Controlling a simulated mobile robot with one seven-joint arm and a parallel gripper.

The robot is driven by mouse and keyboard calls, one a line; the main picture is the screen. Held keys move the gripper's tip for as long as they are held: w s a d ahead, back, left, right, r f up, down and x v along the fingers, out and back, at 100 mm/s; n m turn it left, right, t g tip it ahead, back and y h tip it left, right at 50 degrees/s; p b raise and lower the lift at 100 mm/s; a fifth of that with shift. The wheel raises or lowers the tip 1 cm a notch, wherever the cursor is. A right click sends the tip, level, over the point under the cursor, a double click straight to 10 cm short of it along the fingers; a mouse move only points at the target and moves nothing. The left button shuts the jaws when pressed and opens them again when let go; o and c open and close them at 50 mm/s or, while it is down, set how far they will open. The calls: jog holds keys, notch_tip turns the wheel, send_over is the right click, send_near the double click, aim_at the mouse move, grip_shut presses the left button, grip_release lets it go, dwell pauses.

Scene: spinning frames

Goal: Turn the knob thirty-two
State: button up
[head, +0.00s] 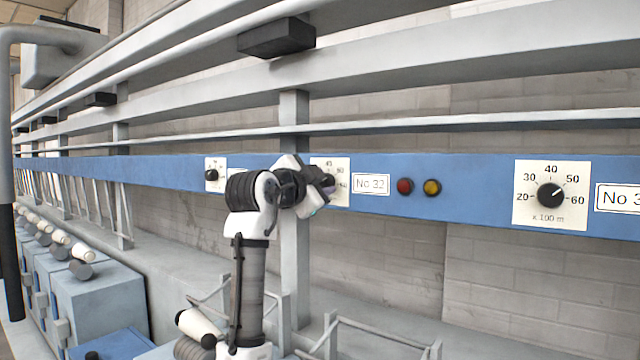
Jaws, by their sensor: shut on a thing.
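The dial plate of knob thirty-two (343,165) is white and sits on the blue rail, just left of the label "No 32" (371,184). My arm reaches up to this plate from below. My gripper (324,188) is at the plate and shut on the knob. The knob itself is hidden behind the gripper, so its pointer cannot be read. Only a few scale numbers show at the plate's top and right.
A red button (405,186) and a yellow button (432,187) sit right of the label. Another dial with a black knob (551,195) is farther right, and a smaller dial (212,174) is to the left. A grey upright post (295,245) stands behind my arm.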

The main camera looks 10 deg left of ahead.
jog(key=shift+n, duration=0.3)
jog(key=n, duration=0.5)
jog(key=n+g+h, duration=0.1)
jog(key=n, duration=0.5)
jog(key=n+g, duration=0.1)
jog(key=n, duration=0.5)
jog(key=shift+w+a+r+h, duration=0.1)
jog(key=shift+a+r+h, duration=0.15)
jog(key=shift+h, duration=0.15)
jog(key=shift+n, duration=0.4)
jog(key=o, duration=1)
jog(key=shift+c, duration=0.2)
jog(key=b+v, duration=0.5)
jog(key=v, duration=0.9)
